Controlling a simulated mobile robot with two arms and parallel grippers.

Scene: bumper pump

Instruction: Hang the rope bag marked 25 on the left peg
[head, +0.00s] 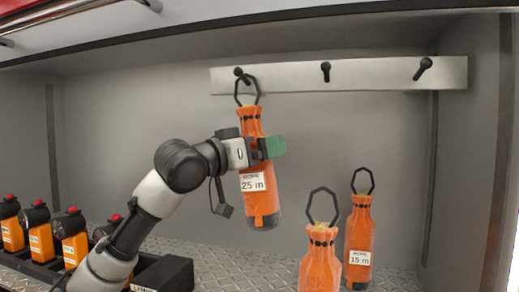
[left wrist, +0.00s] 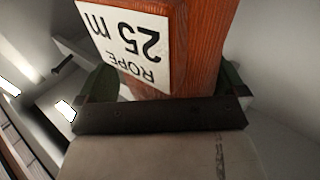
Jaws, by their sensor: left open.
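The orange rope bag marked 25 m (head: 259,205) hangs upright at the left peg (head: 239,72), its dark loop around or against that peg. My left gripper (head: 272,147) is at the upper middle of this bag, with a green finger showing on its right side. In the left wrist view, the 25 m bag (left wrist: 205,40) stands between the two green fingers of the left gripper (left wrist: 165,85), which is open around it. The middle peg (head: 325,72) and the right peg (head: 423,68) are empty. My right gripper is not in view.
Two more orange rope bags stand on the tread-plate floor: one in front (head: 320,262) and one marked 15 m (head: 358,240) behind it to the right. Several orange lamps (head: 42,245) sit in a black holder at the left. The wall between pegs is clear.

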